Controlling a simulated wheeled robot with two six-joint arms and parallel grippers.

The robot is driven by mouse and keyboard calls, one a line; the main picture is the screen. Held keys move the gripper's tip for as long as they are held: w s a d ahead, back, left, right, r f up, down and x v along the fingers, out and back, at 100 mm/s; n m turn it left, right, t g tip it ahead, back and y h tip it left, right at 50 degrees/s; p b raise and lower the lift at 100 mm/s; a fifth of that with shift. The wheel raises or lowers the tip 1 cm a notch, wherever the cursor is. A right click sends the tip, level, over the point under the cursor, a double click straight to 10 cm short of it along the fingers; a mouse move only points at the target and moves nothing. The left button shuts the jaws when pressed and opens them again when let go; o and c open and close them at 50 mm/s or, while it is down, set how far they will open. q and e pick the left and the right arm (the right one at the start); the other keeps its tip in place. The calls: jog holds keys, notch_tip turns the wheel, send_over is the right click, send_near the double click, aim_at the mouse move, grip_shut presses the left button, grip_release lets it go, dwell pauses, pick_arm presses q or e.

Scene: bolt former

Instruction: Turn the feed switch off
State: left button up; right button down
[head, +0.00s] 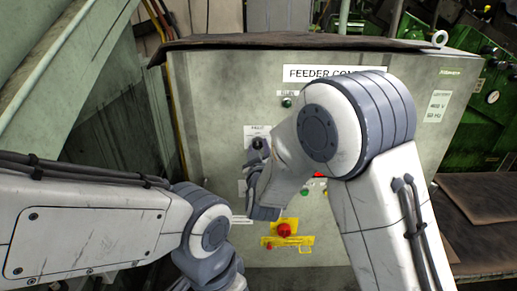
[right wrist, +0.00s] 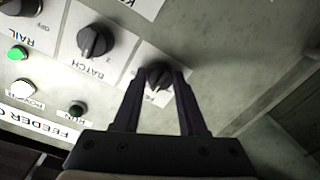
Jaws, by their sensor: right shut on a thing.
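The feed switch is a black rotary knob (right wrist: 158,75) on a white plate, its label partly covered; I read only "FE". It also shows in the head view as a small dark knob (head: 257,143) on the left part of the grey panel. My right gripper (right wrist: 158,80) is shut on the knob, one finger on each side. In the head view my right gripper (head: 257,160) comes up to it from below.
A red emergency button (head: 284,230) on yellow is low on the panel. Bare panel lies left of the feed switch.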

jog(key=shift+c, duration=2.3)
grip_release()
jog(key=s+b, duration=0.2)
jog(key=s, duration=0.8)
jog(key=shift+s+d+r, duration=0.2)
jog(key=shift+s, duration=0.05)
